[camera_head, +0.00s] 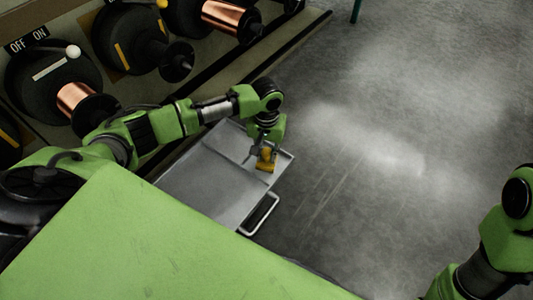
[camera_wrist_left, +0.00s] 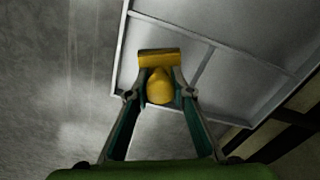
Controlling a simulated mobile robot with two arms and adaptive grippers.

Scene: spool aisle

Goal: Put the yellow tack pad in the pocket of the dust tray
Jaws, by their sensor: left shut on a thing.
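The yellow tack pad (camera_head: 265,163) has a flat block and a rounded knob. In the left wrist view the tack pad (camera_wrist_left: 158,60) sits between the fingertips of my left gripper (camera_wrist_left: 160,88), which is shut on its knob. In the head view my left gripper (camera_head: 266,149) points down over the far right corner of the dust tray. The grey dust tray (camera_head: 195,182) has a raised rim, dividers and a side handle; it also shows in the left wrist view (camera_wrist_left: 225,85). I cannot tell whether the pad touches the tray. My right gripper is out of view.
Black spools with copper wire (camera_head: 75,97) line the rack at the upper left, beside an OFF/ON label (camera_head: 28,40). A metal handle (camera_head: 261,213) sticks out from the tray. The concrete floor (camera_head: 370,170) to the right is clear.

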